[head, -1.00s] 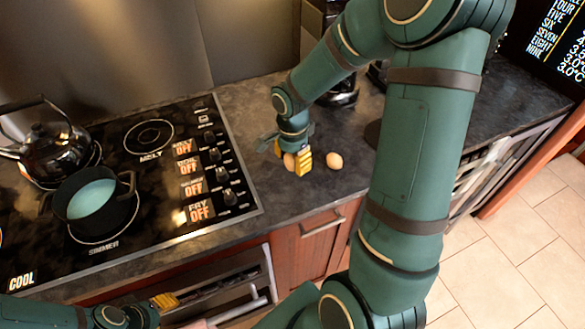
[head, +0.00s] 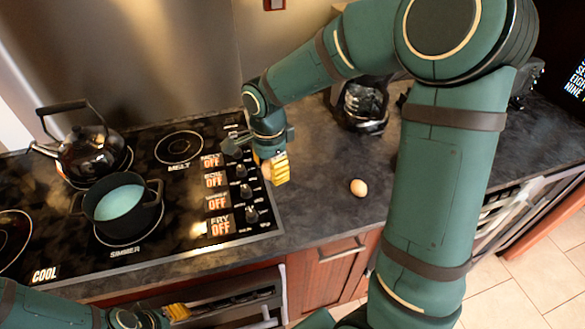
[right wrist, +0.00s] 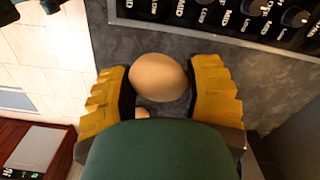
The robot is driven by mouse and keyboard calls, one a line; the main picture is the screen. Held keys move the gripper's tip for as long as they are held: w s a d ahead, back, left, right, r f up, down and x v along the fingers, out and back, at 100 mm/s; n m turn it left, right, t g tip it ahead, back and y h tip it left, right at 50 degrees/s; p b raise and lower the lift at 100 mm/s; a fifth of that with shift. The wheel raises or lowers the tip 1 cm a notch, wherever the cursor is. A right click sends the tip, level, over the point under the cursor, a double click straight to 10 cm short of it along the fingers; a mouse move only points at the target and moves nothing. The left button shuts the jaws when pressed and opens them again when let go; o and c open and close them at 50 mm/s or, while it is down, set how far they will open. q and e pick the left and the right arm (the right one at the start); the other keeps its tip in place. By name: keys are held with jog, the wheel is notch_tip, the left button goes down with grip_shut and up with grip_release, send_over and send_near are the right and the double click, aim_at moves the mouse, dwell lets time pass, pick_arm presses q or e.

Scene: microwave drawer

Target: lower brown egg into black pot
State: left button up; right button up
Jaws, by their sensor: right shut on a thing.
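My right gripper (head: 274,168) is shut on a brown egg (right wrist: 160,77), which shows between its yellow fingers in the right wrist view. In the head view the held egg is mostly hidden by the fingers. The gripper is above the counter by the stove's right edge, right of the black pot and apart from it. The black pot (head: 125,229) stands on the SIMMER burner, open, with pale blue-green contents. A second brown egg (head: 358,187) lies on the counter. My left gripper (head: 178,312) shows only partly at the bottom; its opening is unclear.
A shiny black kettle (head: 93,152) stands behind the pot on the stove (head: 70,245). Control knobs (head: 246,191) line the stove's right side. A dark appliance (head: 362,108) stands at the back of the counter. The counter (head: 320,205) around the loose egg is clear.

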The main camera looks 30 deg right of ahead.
jog(key=w+a+r+p, duration=0.1)
jog(key=w+a, duration=0.3)
jog(key=a, duration=0.4)
jog(key=w+a+r+p, duration=0.1)
jog(key=w+a, duration=0.4)
jog(key=a, duration=0.4)
jog(key=shift+a+r, duration=0.25)
jog(key=shift+r, duration=0.1)
jog(key=w+a+f+p, duration=0.1)
jog(key=w+a+p, duration=0.2)
jog(key=a, duration=0.6)
jog(key=w+a+f+p, duration=0.1)
jog(key=w+a+p, duration=0.3)
jog(key=w+a, duration=0.3)
jog(key=a, duration=0.2)
jog(key=shift+a+f, duration=0.2)
jog(key=shift+a, duration=0.2)
jog(key=shift+w+a+f, duration=0.15)
jog(key=shift+w+a, duration=0.25)
jog(key=shift+a, duration=0.25)
jog(key=shift+f, duration=0.1)
